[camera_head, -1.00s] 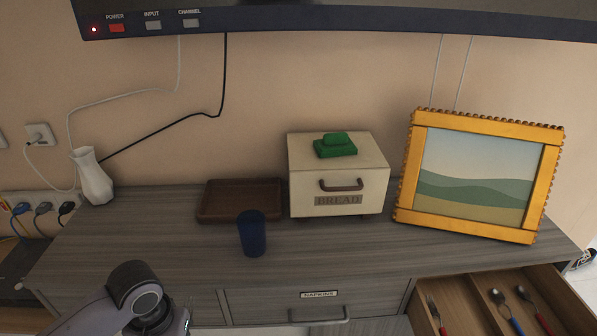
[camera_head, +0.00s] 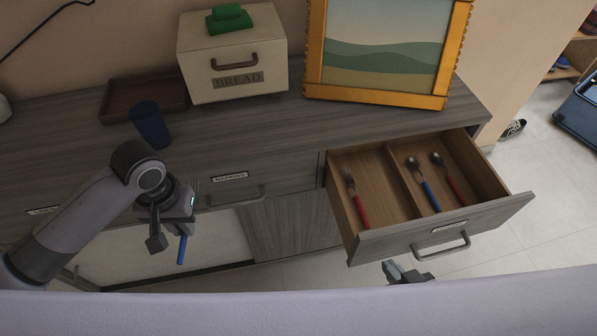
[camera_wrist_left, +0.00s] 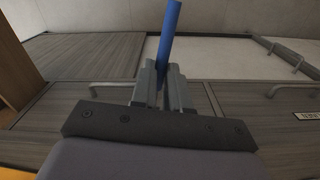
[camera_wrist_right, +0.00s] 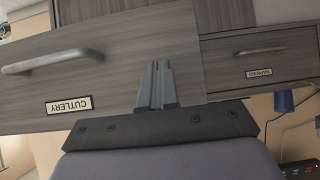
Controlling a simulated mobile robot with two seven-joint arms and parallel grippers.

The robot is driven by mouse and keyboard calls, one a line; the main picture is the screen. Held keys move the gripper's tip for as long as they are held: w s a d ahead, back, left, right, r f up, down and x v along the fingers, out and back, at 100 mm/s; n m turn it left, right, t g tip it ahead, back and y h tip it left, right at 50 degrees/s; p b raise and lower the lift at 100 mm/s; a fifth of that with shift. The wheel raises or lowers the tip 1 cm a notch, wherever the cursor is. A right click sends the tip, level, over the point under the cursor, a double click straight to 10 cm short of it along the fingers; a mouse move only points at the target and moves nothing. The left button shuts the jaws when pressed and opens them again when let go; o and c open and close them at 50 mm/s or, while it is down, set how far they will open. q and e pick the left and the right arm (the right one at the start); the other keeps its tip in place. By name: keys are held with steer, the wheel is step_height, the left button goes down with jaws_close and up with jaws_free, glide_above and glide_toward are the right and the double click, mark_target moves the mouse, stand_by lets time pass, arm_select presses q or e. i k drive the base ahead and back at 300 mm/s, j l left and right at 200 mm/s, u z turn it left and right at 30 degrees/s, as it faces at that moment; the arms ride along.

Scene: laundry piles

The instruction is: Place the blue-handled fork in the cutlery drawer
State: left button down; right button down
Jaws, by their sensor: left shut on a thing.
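My left gripper (camera_head: 172,218) is shut on the blue-handled fork (camera_head: 182,249) in front of the dresser, left of the drawer. The blue handle hangs down in the head view and also shows between the fingers in the left wrist view (camera_wrist_left: 168,38). The cutlery drawer (camera_head: 475,217) is pulled open at the right. Its left compartment holds a red-handled fork (camera_head: 358,201); its right one holds a blue-handled spoon (camera_head: 428,190) and a red-handled spoon (camera_head: 451,182). My right gripper (camera_head: 398,270) is low before the drawer front; its fingers look shut and empty in the right wrist view (camera_wrist_right: 156,75).
On the dresser top stand a blue cup (camera_head: 150,125), a brown tray (camera_head: 146,97), a bread box (camera_head: 232,56) with a green item (camera_head: 228,18) on it, and a gold-framed picture (camera_head: 390,45). A shut napkins drawer (camera_head: 231,180) is left of the open drawer.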

mark_target(379, 192)
steer(key=l+u, duration=0.15)
steer(key=l, duration=1.9)
steer(key=i+l+u, duration=0.1)
steer(key=l+u, duration=0.15)
steer(key=i+l+u, duration=0.1)
steer(key=l+u, duration=0.2)
steer(key=l, duration=0.15)
steer(key=l+u, duration=0.25)
steer(key=l, duration=0.15)
steer(key=i+z, duration=0.15)
steer(key=k+u, duration=0.2)
steer(key=i+l, duration=0.05)
steer(key=i, duration=0.05)
